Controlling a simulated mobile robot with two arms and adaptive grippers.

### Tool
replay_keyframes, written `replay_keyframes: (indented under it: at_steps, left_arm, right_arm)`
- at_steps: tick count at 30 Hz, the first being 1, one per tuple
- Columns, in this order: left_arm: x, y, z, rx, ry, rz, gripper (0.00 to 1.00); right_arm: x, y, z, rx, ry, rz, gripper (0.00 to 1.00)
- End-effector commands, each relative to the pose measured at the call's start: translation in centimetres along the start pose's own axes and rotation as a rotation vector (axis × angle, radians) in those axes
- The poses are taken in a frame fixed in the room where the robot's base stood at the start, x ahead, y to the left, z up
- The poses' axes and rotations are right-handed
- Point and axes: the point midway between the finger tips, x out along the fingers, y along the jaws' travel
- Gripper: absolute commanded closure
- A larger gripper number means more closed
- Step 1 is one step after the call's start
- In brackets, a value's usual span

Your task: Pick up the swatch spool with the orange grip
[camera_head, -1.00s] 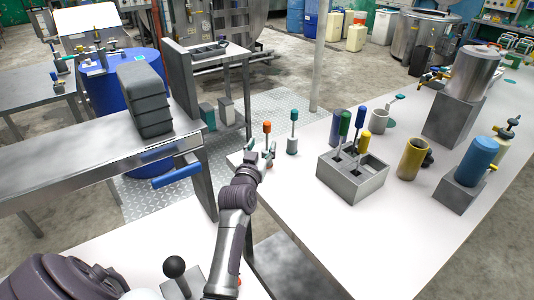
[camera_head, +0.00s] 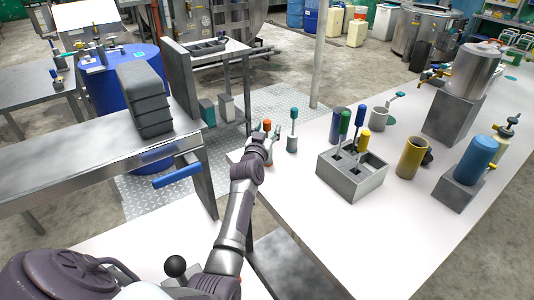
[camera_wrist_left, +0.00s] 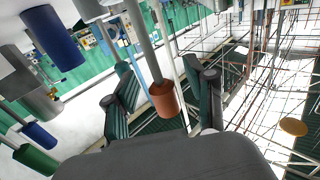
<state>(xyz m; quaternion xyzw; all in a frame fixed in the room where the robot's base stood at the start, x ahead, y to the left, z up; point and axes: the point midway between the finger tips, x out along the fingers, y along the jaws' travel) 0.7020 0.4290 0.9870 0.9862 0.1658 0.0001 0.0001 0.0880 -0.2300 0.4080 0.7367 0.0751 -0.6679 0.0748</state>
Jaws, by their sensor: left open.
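The swatch spool with the orange grip (camera_head: 267,124) stands near the left end of the white table. Its lower part is hidden behind my left gripper (camera_head: 264,142). In the left wrist view the orange grip (camera_wrist_left: 165,101) and its grey shaft show between the two spread fingers of my left gripper (camera_wrist_left: 166,78). The gripper is open, with a gap visible on the side of the grip; I cannot tell whether a finger touches the shaft. My right gripper is not in view.
A teal-gripped spool (camera_head: 293,114) stands close to the right of the orange one. A grey rack (camera_head: 350,187) with blue, green and yellow handles is further right. A yellow cup (camera_head: 411,158) and a blue cylinder (camera_head: 477,160) stand beyond. The front of the table is clear.

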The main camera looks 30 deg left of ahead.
Motion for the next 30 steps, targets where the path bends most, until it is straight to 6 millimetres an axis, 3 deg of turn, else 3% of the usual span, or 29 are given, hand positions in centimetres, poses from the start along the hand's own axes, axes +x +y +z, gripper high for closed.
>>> replay_keyframes:
  at_steps: [2,12,22,30]
  left_arm:
    - [0.0,0.0,0.0,0.0,0.0,0.0,0.45]
    - [0.0,0.0,0.0,0.0,0.0,0.0,1.0]
    - [0.0,0.0,-0.8,0.001,0.004,-0.001,1.0]
    - [0.0,0.0,-5.8,-0.001,0.007,-0.001,1.0]
  right_arm:
    - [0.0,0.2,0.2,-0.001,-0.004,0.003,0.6]
    - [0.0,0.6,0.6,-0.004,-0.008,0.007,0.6]
    - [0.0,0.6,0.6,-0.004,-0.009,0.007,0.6]
    - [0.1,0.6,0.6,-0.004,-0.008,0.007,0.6]
